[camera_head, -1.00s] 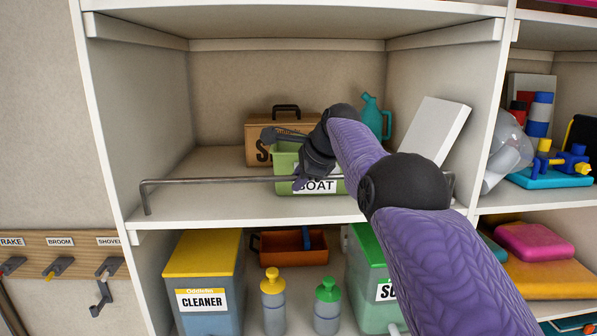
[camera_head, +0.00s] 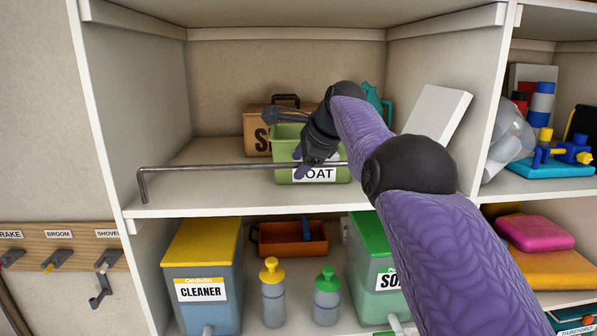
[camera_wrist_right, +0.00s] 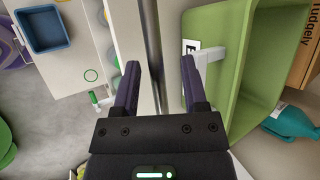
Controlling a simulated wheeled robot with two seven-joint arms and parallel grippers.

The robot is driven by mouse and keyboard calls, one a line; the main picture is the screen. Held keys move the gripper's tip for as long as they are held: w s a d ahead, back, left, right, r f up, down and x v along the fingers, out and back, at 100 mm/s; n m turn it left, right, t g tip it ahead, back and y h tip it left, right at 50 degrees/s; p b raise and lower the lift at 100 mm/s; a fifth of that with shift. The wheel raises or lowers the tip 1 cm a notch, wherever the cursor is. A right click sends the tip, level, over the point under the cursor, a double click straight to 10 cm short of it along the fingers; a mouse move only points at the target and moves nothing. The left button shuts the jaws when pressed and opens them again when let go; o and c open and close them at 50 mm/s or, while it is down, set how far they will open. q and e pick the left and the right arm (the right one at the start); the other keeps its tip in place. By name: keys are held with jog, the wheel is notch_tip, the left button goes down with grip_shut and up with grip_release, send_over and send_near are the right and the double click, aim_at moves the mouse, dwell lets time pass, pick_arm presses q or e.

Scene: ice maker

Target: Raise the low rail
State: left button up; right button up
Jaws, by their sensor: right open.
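The low rail (camera_head: 215,167) is a thin grey metal bar along the front of the middle shelf, with a bent left post standing on the shelf edge. My right arm hides its right part. My right gripper (camera_head: 303,168) is open at the rail, in front of the green bin. In the right wrist view the rail (camera_wrist_right: 153,50) runs between the two spread fingers (camera_wrist_right: 160,85), with a gap on either side. I cannot tell whether a finger touches it. My left gripper is not in view.
Behind the rail stand a green bin (camera_head: 284,148) labelled OAT in part, a brown box (camera_head: 256,130), a teal can and a leaning white panel (camera_head: 437,112). Below are a cleaner container (camera_head: 203,262) and bottles. The shelf's left part is clear.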

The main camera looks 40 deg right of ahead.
jog(key=b+v, duration=0.3)
jog(key=v, duration=0.5)
jog(key=shift+s+r, duration=0.2)
jog(key=shift+s, duration=0.15)
